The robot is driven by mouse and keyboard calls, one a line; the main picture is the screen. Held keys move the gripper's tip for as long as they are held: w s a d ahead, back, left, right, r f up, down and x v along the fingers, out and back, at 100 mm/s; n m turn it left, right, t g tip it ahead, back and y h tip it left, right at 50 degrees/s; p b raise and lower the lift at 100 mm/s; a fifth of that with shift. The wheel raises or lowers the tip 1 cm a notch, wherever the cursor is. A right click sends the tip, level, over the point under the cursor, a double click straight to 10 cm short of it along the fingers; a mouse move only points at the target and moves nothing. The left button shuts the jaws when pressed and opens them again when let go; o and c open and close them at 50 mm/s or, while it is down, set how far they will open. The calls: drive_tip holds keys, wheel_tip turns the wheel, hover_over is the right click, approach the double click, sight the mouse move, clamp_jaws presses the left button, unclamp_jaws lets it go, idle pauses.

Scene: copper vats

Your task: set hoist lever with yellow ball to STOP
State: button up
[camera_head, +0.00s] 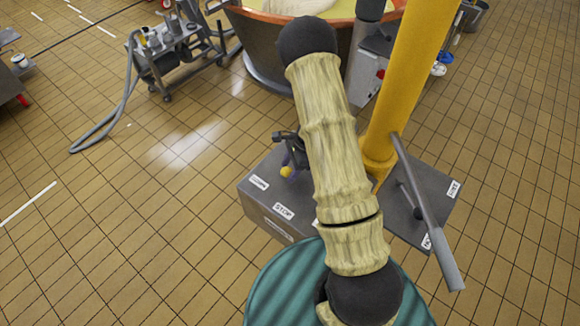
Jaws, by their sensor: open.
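The hoist control box (250,196) is a grey block at the foot of the yellow column. Its top carries a label that looks like DOWN (259,183) at left and a STOP label (284,211) nearer the front. The lever's yellow ball (286,171) shows just left of my arm, behind the STOP label and to the right of the left label. The lever's stem and pivot are mostly hidden. My gripper (289,150) is a dark shape just above and behind the ball, partly covered by my arm. It is open; whether it touches the lever I cannot tell.
A yellow column (410,75) rises right of my arm. A long grey handle (428,212) leans beside it over a second labelled plate (440,192). A copper vat (262,40) stands behind, and a wheeled cart with a hose (168,55) at upper left.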

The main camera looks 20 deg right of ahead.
clamp_jaws()
